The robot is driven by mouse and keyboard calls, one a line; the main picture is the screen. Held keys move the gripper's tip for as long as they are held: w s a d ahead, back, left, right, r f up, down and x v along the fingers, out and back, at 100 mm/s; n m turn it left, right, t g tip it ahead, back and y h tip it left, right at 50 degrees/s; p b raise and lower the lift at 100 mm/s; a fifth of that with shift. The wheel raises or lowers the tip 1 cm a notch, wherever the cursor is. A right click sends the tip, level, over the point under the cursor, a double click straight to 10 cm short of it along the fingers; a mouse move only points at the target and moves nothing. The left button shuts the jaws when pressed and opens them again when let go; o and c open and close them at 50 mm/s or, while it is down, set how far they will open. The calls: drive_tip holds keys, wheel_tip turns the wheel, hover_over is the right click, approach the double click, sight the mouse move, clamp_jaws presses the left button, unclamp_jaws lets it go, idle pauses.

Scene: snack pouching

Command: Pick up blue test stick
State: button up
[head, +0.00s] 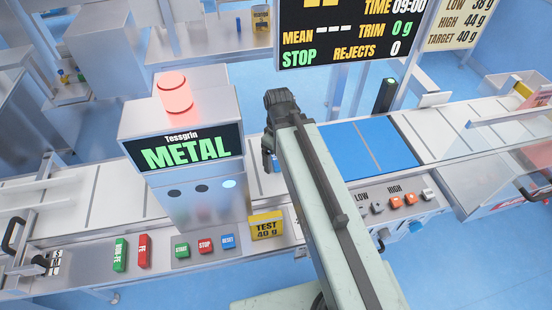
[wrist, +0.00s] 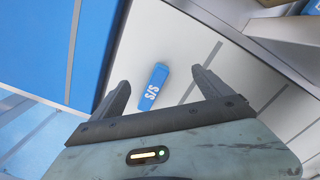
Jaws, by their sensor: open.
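The blue test stick (wrist: 154,87), marked "S/S" in white, lies on the pale conveyor surface in the wrist view. Only a small blue bit of it (head: 276,164) shows in the head view, beside my gripper; my arm hides the rest. My gripper (wrist: 158,80) is open, with one finger to each side of the stick in the picture. The stick appears to lie beyond the fingers, with a gap on both sides. I cannot tell the exact height of the fingers above it.
The metal detector (head: 195,150), lit red on top, stands left of my gripper. A blue belt section (head: 372,148) lies to the right. A green stick (head: 120,255) and a red stick (head: 144,252) are on the front panel, near a yellow "TEST 40 g" pack (head: 266,226).

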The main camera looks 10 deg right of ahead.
sight(275, 158)
drive_tip(key=shift+o, duration=0.3)
drive_tip(key=n, duration=0.2)
drive_tip(key=w+r+n+p, duration=0.1)
drive_tip(key=n, duration=0.1)
drive_tip(key=w+n, duration=0.1)
drive_tip(key=n, duration=0.1)
drive_tip(key=shift+r+n, duration=0.25)
drive_tip(key=shift+n, duration=0.15)
drive_tip(key=w+r+n+p, duration=0.1)
drive_tip(key=n, duration=0.1)
drive_tip(key=r+n+p, duration=0.1)
drive_tip(key=p, duration=0.1)
drive_tip(key=shift+w+a+r+n, duration=0.1)
drive_tip(key=shift+w+r+n, duration=0.15)
drive_tip(key=shift+w+n, duration=0.15)
drive_tip(key=shift+r, duration=0.25)
drive_tip(key=shift+s+f, duration=0.1)
drive_tip(key=shift+f, duration=0.15)
drive_tip(key=f+b, duration=0.8)
drive_tip(key=shift+w, duration=0.2)
drive_tip(key=shift+r, duration=0.25)
drive_tip(key=shift+c, duration=0.3)
drive_tip(key=c, duration=1.2)
wheel_tip(275, 158, up, 10)
drive_tip(key=p, duration=1)
